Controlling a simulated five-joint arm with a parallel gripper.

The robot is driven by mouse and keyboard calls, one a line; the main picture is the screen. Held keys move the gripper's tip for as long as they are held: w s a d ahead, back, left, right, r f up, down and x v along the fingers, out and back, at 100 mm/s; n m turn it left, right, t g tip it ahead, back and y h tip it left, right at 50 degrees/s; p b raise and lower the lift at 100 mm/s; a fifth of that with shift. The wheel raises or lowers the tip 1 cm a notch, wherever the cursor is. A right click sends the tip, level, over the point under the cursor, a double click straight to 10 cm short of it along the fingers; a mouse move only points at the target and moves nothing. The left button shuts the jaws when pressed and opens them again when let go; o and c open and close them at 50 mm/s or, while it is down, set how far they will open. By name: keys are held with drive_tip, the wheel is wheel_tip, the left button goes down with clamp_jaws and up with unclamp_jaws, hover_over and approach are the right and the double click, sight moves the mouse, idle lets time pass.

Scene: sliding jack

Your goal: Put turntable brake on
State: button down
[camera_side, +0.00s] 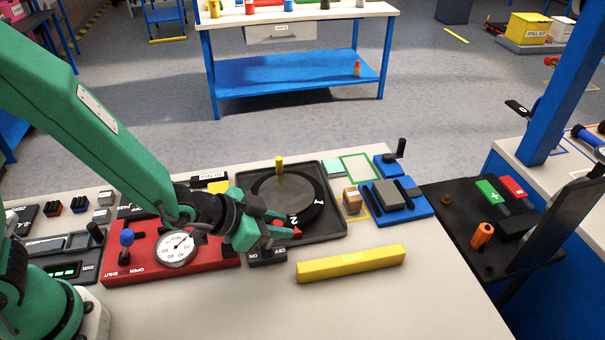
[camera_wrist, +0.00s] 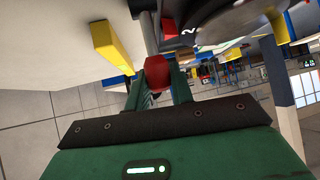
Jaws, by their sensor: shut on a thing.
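The turntable (camera_side: 288,188) is a dark disc with a grey middle, a yellow peg and white numbers on its rim, in a dark square tray. A small red brake handle (camera_side: 297,232) shows at the tray's near edge. My gripper (camera_side: 284,226) is at this near edge, its jaws shut on the red handle. In the wrist view the red handle (camera_wrist: 157,73) sits between the green fingers, with the turntable's dark rim (camera_wrist: 205,25) just beyond. The handle's pivot is largely hidden, so I cannot tell whether the brake is on.
A yellow bar (camera_side: 350,263) lies on the bench right of my gripper. A red panel with a gauge (camera_side: 176,249) is to the left. A blue sliding jack (camera_side: 392,199) and a wooden block (camera_side: 352,199) stand right of the turntable.

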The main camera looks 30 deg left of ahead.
sight(267, 250)
drive_tip(key=shift+a, duration=0.1)
drive_tip(key=c, duration=1.2)
unclamp_jaws()
drive_tip(key=shift+c, duration=0.2)
drive_tip(key=shift+s+r, duration=0.15)
drive_tip(key=shift+v, duration=1.4)
wheel_tip(267, 250, up, 7)
drive_tip(key=shift+c, duration=0.4)
